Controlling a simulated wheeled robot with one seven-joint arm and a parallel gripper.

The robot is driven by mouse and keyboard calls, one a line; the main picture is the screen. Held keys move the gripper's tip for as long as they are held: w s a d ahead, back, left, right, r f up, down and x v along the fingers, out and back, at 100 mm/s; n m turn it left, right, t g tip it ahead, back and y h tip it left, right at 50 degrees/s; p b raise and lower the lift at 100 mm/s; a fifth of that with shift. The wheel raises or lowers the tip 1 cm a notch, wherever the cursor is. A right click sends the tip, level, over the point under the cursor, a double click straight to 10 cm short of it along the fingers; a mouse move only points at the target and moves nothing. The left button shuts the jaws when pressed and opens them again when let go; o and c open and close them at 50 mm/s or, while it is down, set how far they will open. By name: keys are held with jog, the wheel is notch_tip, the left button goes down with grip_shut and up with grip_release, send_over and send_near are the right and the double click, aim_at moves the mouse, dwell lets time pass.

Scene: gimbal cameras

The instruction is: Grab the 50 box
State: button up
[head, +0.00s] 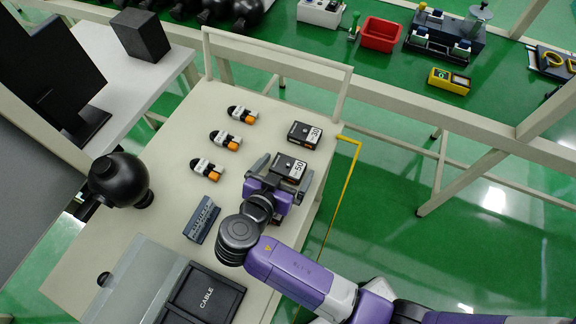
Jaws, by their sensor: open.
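The 50 box (290,166) is a small dark box with a white label reading 50, on the right side of the cream cart top. My gripper (276,172) is at the box, with its jaws open and one finger on the box's left side. The other finger is near the box's lower right. Whether either finger touches the box cannot be told.
A similar box labelled 30 (304,135) stands just behind. Several small black, white and orange items (207,169) lie to the left. A grey-blue block (202,219) and a black CABLE box (205,295) are nearer. A raised rail (285,62) edges the cart's back.

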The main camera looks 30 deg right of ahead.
jog(key=c, duration=1.5)
jog(key=shift+c, duration=0.2)
jog(key=shift+r, duration=0.15)
